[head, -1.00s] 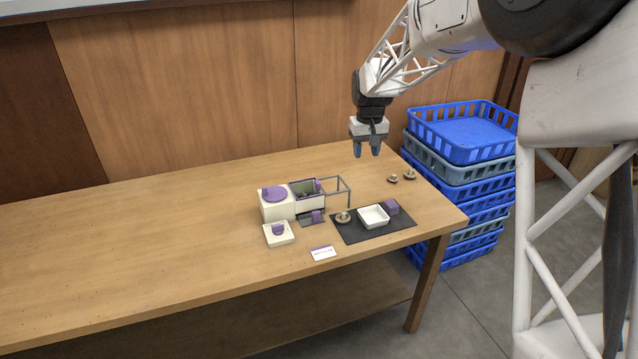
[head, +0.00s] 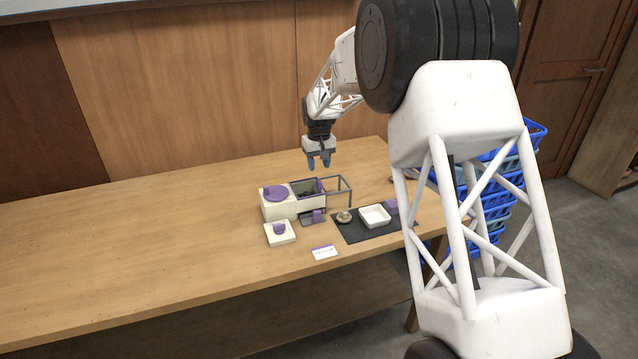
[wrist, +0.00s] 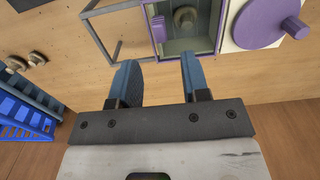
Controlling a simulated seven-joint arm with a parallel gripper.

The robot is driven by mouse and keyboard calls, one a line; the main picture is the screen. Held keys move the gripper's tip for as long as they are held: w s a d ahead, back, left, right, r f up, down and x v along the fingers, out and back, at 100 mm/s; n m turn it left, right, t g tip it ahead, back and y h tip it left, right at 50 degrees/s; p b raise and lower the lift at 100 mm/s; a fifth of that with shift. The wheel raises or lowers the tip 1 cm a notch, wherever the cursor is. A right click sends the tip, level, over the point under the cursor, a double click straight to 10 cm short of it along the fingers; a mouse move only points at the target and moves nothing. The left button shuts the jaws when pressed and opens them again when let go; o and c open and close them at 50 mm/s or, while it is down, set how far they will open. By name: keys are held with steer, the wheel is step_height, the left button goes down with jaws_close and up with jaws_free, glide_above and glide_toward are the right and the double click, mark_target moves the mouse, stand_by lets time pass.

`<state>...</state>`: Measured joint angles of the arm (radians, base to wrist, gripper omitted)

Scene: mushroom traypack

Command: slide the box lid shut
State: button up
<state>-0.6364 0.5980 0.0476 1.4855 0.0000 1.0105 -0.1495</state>
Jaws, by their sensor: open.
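In the wrist view a brown mushroom (wrist: 186,18) lies inside the box (wrist: 222,30). A purple upright tab (head: 319,185) stands at the box's right side; the tab also shows in the wrist view (wrist: 158,30). A thin grey frame (head: 341,178) juts out to the right of the box; I cannot make out a lid panel in it. My gripper (head: 319,163) is open and empty, above and behind the box, its fingers (wrist: 158,66) apart from everything.
A white container with a round purple lid (head: 275,193) adjoins the box on the left. In front are a small white-and-purple piece (head: 280,237) and a label card (head: 325,253). A dark mat (head: 352,234) holds a white tray (head: 386,217). Blue crates (head: 494,212) stand past the table's right end.

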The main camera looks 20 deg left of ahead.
mark_target(319, 181)
steer(key=shift+f, duration=3.9)
jaws_close()
